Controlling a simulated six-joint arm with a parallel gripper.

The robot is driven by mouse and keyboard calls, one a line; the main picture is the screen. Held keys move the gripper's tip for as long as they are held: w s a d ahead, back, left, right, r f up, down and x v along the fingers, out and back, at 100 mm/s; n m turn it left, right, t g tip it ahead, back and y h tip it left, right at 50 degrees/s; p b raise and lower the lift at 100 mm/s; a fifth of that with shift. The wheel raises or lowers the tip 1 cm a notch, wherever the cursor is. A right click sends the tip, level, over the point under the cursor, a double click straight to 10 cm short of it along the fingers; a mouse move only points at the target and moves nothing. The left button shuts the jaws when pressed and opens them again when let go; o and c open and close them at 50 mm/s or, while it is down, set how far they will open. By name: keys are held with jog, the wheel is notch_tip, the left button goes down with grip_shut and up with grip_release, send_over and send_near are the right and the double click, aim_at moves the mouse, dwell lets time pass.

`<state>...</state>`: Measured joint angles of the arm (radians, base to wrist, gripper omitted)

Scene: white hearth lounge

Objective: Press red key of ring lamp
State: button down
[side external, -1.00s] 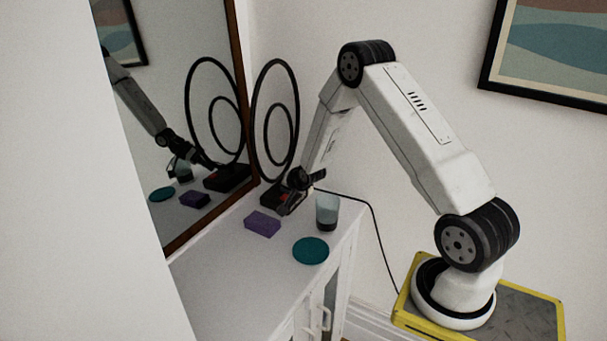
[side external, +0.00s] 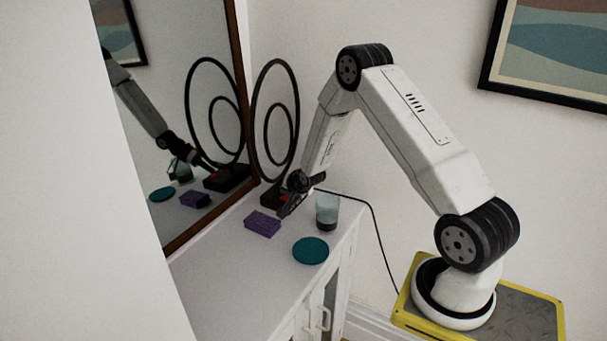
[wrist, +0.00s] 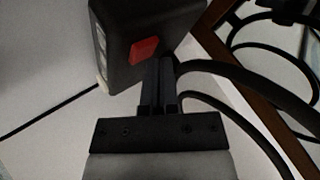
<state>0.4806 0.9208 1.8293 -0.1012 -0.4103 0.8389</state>
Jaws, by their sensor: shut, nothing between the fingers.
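The ring lamp has two black rings (side external: 254,122) standing on a dark box-like base (side external: 268,199) at the back of the white cabinet, by the mirror. In the wrist view the black base (wrist: 160,22) fills the upper middle, and its red diamond-shaped key (wrist: 145,50) is visible. My gripper (side external: 283,214) is at the front of the base in the side view and partly covers it. In the wrist view my gripper (wrist: 159,62) is shut and empty, its fingertips just right of and below the red key. I cannot tell whether they touch the base.
A purple block (side external: 262,223), a teal disc (side external: 310,251) and a clear glass with dark contents (side external: 327,212) stand on the white cabinet top (side external: 222,270). A wood-framed mirror (side external: 190,60) stands behind. A black cable (side external: 374,235) runs off the cabinet's right edge.

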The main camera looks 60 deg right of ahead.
aim_at(286, 199)
jog(key=shift+f, duration=0.45)
dwell(0.7)
jog(key=shift+r, duration=0.85)
jog(key=shift+r, duration=0.1)
dwell(0.3)
jog(key=shift+r, duration=2.45)
